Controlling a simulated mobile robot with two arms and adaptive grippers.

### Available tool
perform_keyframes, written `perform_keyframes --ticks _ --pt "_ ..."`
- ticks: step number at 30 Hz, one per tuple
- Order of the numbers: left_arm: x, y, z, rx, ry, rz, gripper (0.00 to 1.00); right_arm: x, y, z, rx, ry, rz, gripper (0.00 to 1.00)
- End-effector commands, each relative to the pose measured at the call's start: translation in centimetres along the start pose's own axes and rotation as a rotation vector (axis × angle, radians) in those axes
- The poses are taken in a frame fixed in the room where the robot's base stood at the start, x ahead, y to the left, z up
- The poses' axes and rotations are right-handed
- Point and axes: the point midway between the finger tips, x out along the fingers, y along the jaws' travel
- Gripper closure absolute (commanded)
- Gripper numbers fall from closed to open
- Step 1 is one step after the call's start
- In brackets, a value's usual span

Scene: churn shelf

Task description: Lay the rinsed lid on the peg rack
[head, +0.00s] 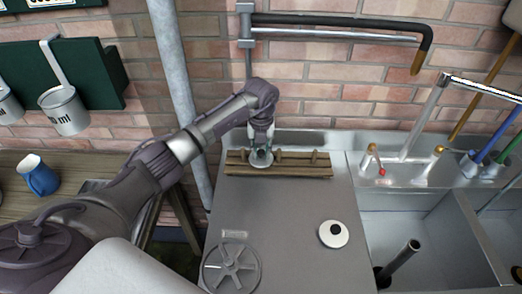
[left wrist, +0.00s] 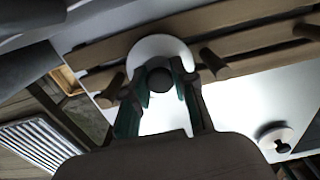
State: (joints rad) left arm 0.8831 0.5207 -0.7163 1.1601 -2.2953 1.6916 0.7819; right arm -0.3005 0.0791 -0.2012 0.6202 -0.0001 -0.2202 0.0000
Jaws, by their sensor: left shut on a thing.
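My left gripper (head: 262,143) is at the peg rack (head: 300,171), a low wooden rack with short upright pegs at the back of the steel counter. It is shut on the dark knob of a round pale lid (head: 261,159). In the left wrist view, the fingers (left wrist: 163,88) straddle the knob, and the lid (left wrist: 158,46) lies across the rack (left wrist: 265,48) between two pegs. I cannot tell whether the lid touches the slats. A second white lid with a dark knob (head: 334,240) lies on the counter. My right gripper is not in view.
A grey spoked disc (head: 231,266) lies at the counter's front left. The sink (head: 405,225) and tap (head: 420,117) are to the right. A grey vertical pipe (head: 180,95) stands beside my left arm. A blue mug (head: 40,179) is on the wooden table. The counter's middle is clear.

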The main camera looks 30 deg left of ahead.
Motion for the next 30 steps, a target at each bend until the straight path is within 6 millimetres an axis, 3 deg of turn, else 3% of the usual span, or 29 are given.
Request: perform_keyframes --ticks 1,2,6,17,30 --pt "0.3 0.0 0.0 -0.001 0.0 0.0 1.0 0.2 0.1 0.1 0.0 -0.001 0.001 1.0" --pt "0.1 0.0 0.0 -0.001 0.0 0.0 0.69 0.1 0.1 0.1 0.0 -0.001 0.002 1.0" --pt "0.1 0.0 0.0 -0.001 0.0 0.0 0.49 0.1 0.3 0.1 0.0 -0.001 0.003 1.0" --pt "-0.5 0.0 0.1 -0.001 -0.001 0.0 0.49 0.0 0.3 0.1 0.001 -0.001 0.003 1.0" --pt "-6.9 0.0 0.1 -0.001 -0.002 0.0 0.49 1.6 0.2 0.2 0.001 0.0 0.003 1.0"
